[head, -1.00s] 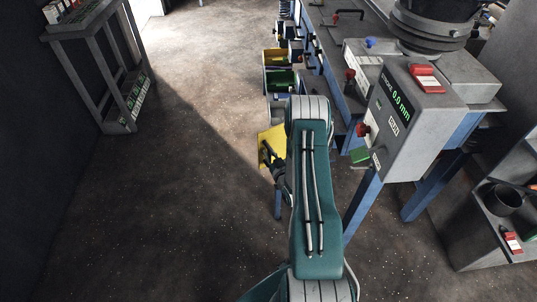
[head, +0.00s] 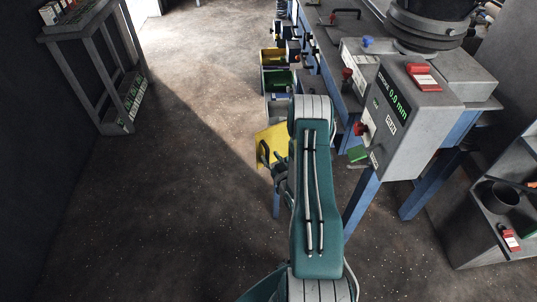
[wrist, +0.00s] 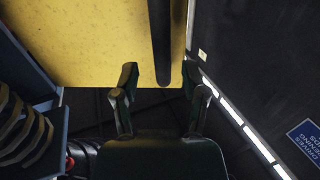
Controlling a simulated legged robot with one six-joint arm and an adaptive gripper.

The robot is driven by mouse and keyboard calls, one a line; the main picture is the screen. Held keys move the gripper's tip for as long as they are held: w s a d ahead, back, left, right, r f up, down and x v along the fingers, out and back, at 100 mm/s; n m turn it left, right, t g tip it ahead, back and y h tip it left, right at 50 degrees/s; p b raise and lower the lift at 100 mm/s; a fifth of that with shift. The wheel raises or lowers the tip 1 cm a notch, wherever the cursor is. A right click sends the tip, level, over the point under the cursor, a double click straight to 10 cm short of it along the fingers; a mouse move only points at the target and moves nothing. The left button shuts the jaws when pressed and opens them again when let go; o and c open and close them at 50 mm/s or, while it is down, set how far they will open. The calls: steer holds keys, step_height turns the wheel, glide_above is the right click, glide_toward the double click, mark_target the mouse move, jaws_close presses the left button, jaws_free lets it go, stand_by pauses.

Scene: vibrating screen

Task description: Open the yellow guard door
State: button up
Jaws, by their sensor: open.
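The yellow guard door (head: 268,140) shows in the head view just left of my arm, beside the blue machine frame. It stands out from the frame, and my arm hides part of it. In the wrist view the yellow door (wrist: 90,45) fills the upper left and centre. A dark vertical bar handle (wrist: 161,40) runs down it. My gripper (wrist: 160,80) is open, one finger on each side of the handle's lower end in the picture. I cannot tell whether either finger touches it.
A grey control box (head: 410,115) with a green display stands right of my arm. Yellow and green bins (head: 278,80) hang farther along the machine. A coil spring (wrist: 22,130) is at left in the wrist view. Floor left of the door is clear up to a dark rack (head: 100,70).

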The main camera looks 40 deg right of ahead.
steer(key=v, duration=0.9)
steer(key=shift+s, duration=0.4)
steer(key=shift+w, duration=0.1)
steer(key=w+a+r+n+g+y, duration=0.1)
steer(key=w+a+r+n+g, duration=0.15)
steer(key=w+r, duration=0.45)
steer(key=w+a+r+n+g, duration=0.1)
steer(key=w+r+g, duration=0.25)
steer(key=r, duration=0.65)
steer(key=s+a+r+g, duration=0.2)
steer(key=s+a+r, duration=0.2)
steer(key=a+r, duration=0.65)
steer(key=s+a+r+g+y, duration=0.1)
steer(key=s+a+r, duration=0.2)
steer(key=s, duration=0.4)
steer(key=s+a+r+g+y, duration=0.1)
steer(key=s+a+r, duration=0.2)
steer(key=s, duration=0.4)
steer(key=s+a+r+m+g, duration=0.1)
steer(key=s+a+r+g, duration=0.1)
steer(key=s+a+r, duration=0.2)
steer(key=s+a, duration=0.1)
steer(key=s, duration=0.2)
steer(key=shift+a+y, duration=0.25)
steer(key=shift+y, duration=0.15)
